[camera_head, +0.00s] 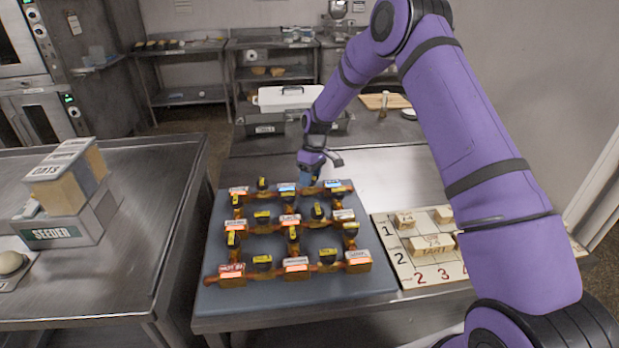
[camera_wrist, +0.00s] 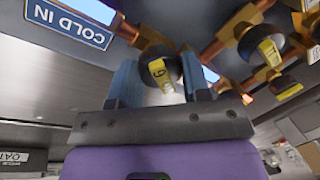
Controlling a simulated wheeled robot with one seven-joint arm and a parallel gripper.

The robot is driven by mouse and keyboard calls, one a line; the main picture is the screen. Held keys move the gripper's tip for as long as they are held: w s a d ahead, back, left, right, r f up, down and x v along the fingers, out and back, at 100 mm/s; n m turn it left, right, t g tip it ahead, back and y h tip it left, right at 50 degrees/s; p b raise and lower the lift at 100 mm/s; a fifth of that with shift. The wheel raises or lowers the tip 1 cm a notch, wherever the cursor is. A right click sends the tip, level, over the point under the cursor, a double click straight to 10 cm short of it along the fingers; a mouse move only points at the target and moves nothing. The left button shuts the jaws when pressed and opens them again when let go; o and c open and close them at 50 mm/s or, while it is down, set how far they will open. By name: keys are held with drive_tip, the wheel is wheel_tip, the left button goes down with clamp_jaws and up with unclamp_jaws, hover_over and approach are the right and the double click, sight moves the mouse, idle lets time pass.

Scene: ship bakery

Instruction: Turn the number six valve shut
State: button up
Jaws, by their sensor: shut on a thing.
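The number six valve is a round black knob with a yellow tag (camera_wrist: 157,70) in the wrist view; the tag's digit appears turned over and reads as a six. My gripper (camera_wrist: 160,82) has its two blue fingers on either side of this knob and is shut on it. In the head view my gripper (camera_head: 310,178) reaches down to the back row of the copper pipe network and hides the knob. The pipe network lies on a blue-grey board (camera_head: 375,278). Several other black knobs with yellow tags, such as one at the front (camera_head: 262,260), sit along the pipes.
A blue "COLD IN" plate (camera_wrist: 68,22) is beside the held knob in the wrist view. Other valves stand close by. A numbered board with wooden blocks (camera_head: 432,275) is to the right.

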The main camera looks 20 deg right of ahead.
drive_tip(key=m+t, duration=0.1)
drive_tip(key=m, duration=0.4)
drive_tip(key=shift+d+m+y, duration=0.1)
drive_tip(key=shift+m+y, duration=0.2)
drive_tip(key=m+t, duration=0.1)
drive_tip(key=m, duration=0.4)
drive_tip(key=shift+s+m, duration=0.15)
drive_tip(key=shift+m, duration=0.25)
drive_tip(key=o, duration=0.9)
drive_tip(key=shift+o, duration=0.2)
drive_tip(key=v, duration=1)
drive_tip(key=shift+s+r, duration=0.2)
drive_tip(key=shift+r, duration=0.2)
drive_tip(key=shift+d, duration=0.1)
